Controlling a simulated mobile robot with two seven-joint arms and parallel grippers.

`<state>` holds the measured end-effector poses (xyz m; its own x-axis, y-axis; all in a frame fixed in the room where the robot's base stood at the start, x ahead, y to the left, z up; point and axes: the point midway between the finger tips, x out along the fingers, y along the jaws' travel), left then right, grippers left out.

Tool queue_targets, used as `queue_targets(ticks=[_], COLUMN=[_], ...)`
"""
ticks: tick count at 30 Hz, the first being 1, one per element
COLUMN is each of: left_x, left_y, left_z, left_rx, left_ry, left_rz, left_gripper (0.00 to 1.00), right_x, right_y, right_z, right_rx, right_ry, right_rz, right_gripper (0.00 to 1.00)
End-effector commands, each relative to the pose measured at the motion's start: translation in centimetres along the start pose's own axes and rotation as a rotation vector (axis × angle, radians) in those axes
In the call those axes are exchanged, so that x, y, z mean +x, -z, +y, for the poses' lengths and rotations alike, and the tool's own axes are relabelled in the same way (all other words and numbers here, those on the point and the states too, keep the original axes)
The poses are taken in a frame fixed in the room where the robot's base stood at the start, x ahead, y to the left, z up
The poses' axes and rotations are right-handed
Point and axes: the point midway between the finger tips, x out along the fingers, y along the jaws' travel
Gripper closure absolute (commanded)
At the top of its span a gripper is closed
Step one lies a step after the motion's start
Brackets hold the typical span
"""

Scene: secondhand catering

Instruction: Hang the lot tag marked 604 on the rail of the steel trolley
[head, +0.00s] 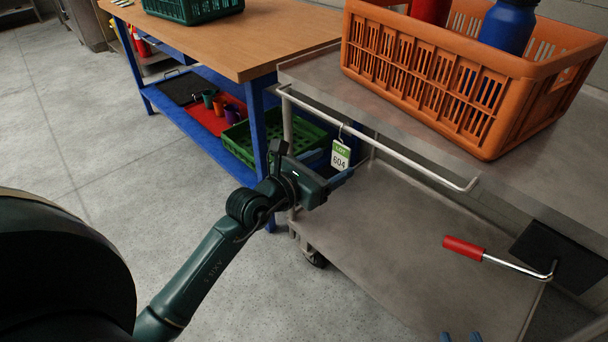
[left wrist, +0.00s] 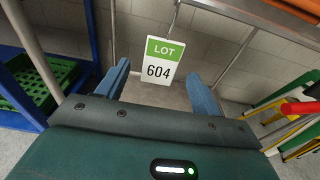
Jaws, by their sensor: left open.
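The white lot tag (head: 340,156) with a green LOT band and the number 604 hangs upright from a wire hook on the rail (head: 385,145) of the steel trolley (head: 400,235). It also shows in the left wrist view (left wrist: 164,62). My left gripper (head: 341,164) is open just below and in front of the tag. In the left wrist view its blue fingers (left wrist: 158,74) are apart on either side of the tag's lower part, with nothing held. My right gripper (head: 460,337) shows only as two blue fingertips at the bottom edge, apart and empty.
An orange crate (head: 430,85) with blue and red bottles stands on the trolley top. A red-handled metal bar (head: 465,248) shows at the lower right. A wooden-topped blue bench (head: 235,45) stands behind left, with a green crate (head: 240,150) on its shelf. The left floor is clear.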

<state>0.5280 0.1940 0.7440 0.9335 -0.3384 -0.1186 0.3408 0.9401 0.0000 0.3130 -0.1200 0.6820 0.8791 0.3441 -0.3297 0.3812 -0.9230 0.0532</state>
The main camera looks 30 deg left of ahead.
Motion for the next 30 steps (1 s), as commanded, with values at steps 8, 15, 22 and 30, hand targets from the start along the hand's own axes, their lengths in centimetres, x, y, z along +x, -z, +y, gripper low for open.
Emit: queue_targets(ticks=[8, 15, 22, 30], left_x=[-6.3, -10.2, -11.6, -11.6], left_y=[0.0, 0.1, -0.1, -0.1], left_z=[0.0, 0.0, 0.0, 0.0], left_rx=[0.000, -0.001, -0.001, -0.001], left_ry=[0.000, 0.000, 0.000, 0.000], left_rz=[0.004, 0.003, -0.001, -0.001], left_gripper=[0.34, 0.34, 0.34, 0.34], right_x=[-0.7, -0.9, -0.9, -1.0], right_y=[0.6, 0.8, 0.9, 0.9], right_z=[0.2, 0.6, 0.7, 0.4], right_rx=[0.027, 0.029, 0.029, 0.030], right_ry=[-0.006, -0.015, -0.016, -0.011], right_rz=[-0.006, 0.000, 0.002, 0.003], right_gripper=[0.68, 0.68, 0.68, 0.68])
